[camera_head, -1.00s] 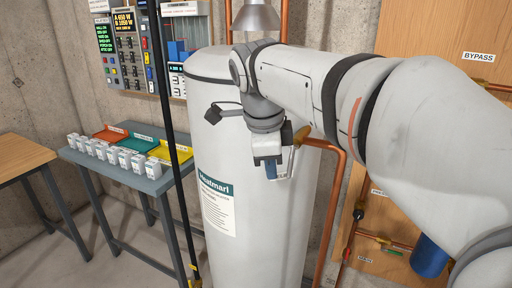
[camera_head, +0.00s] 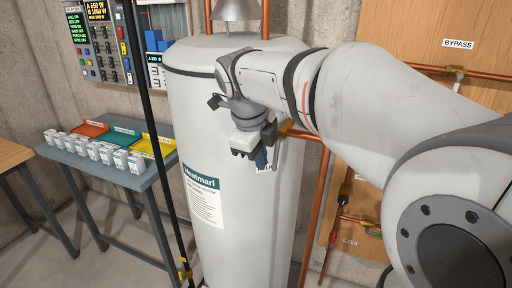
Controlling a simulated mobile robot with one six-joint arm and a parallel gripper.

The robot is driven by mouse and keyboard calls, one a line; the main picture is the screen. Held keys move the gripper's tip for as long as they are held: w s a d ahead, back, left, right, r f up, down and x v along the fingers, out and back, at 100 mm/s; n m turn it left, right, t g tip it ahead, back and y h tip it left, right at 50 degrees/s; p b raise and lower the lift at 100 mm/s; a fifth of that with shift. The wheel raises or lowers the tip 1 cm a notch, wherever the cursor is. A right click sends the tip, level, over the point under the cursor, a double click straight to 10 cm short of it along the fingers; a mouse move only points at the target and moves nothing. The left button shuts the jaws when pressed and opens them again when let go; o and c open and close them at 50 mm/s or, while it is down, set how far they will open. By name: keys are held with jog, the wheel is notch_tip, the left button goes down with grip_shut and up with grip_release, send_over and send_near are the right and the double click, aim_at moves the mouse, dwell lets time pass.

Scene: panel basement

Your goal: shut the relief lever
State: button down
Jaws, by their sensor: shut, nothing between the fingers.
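The white tank (camera_head: 240,235) stands in the middle with a brass fitting (camera_head: 286,127) on its upper right side, joined to a copper pipe. A small dark blue piece (camera_head: 262,158) with a white label below it shows just right of my gripper. It may be the relief lever, but my gripper and wrist hide part of it, and I cannot tell its position. My gripper (camera_head: 243,153) is shut and empty in front of the tank's upper side, left of the blue piece. I cannot tell whether they touch.
A grey table (camera_head: 140,181) with trays and several small white boxes stands at left, with a wooden table (camera_head: 12,156) beside it. A black upright pole (camera_head: 150,120) stands before the tank. A wooden pipe board (camera_head: 395,60) with a BYPASS label is at right.

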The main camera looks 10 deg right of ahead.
aim_at(273, 167)
jog(key=w+d+f, duration=0.1)
jog(key=w+d+p, duration=0.1)
jog(key=w+d, duration=0.1)
jog(key=shift+f, duration=0.4)
jog(key=shift+w+f, duration=0.1)
jog(key=b, duration=0.1)
jog(key=f+b, duration=0.1)
jog(key=shift+w+d+b, duration=0.2)
jog(key=shift+w+b, duration=0.05)
jog(key=shift+b, duration=0.05)
jog(key=shift+r, duration=0.2)
